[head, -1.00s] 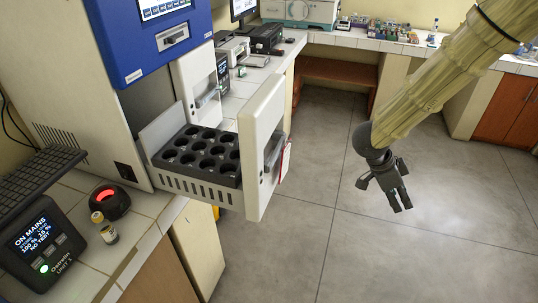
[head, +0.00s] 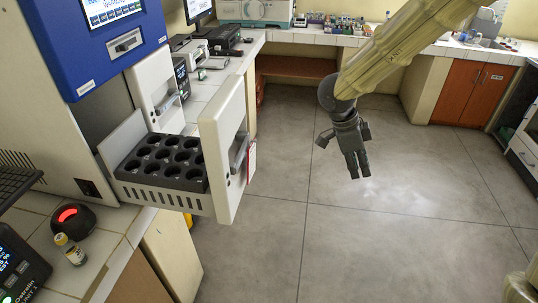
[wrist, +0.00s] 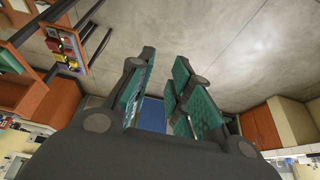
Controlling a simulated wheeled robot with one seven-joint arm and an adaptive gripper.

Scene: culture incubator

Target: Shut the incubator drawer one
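The incubator (head: 35,110) is a white unit with a blue upper panel at the left of the head view. One drawer (head: 228,150) is pulled far out, with a white front, a grey handle (head: 239,152) and a black tray (head: 160,160) of round empty wells. A second white front (head: 155,85) behind it is further in; I cannot tell which is drawer one. My gripper (head: 359,178) hangs over open floor, right of the drawer front and apart from it. In the wrist view (wrist: 152,85) its fingers stand apart with nothing between them.
A tiled counter (head: 110,225) at lower left carries a round black device with a red light (head: 72,218) and a small yellow-capped bottle (head: 70,250). Benches (head: 330,38) line the back wall. Red-brown cabinets (head: 470,92) stand at right. The floor (head: 380,220) is clear.

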